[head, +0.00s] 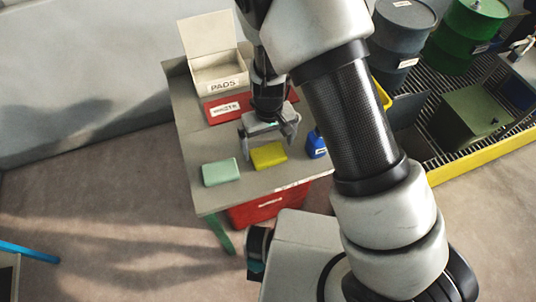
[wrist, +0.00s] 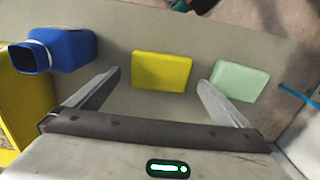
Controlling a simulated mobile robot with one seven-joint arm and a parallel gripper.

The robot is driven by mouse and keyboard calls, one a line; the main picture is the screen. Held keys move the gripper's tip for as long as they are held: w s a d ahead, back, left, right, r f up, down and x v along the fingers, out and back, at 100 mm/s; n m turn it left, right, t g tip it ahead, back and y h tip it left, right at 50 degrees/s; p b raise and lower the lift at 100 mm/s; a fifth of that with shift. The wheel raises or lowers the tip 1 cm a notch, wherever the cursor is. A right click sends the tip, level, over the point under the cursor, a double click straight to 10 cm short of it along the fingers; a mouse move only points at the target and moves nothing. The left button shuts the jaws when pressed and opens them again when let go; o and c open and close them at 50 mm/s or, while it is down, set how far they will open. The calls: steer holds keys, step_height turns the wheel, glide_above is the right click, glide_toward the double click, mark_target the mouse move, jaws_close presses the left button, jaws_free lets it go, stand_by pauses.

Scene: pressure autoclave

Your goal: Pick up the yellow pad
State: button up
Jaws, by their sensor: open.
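The yellow pad (head: 268,155) lies flat on the grey table (head: 200,150) near its front edge. In the wrist view the yellow pad (wrist: 161,71) shows ahead of and between the fingers. My gripper (head: 268,143) is open and empty, just behind the pad in the head view and apart from it in the wrist view (wrist: 158,88). How high the fingertips are above the table is hard to tell.
A pale green pad (head: 221,172) lies left of the yellow one. A blue bottle (head: 315,145) stands to the right. An open box labelled PADS (head: 218,75) and a red labelled tray (head: 222,109) sit behind. A red bin (head: 268,207) is below the table edge.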

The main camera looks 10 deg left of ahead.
mark_target(268, 153)
steer(key=shift+a+f, duration=0.1)
steer(key=shift+f, duration=1.85)
steer(key=c, duration=0.9)
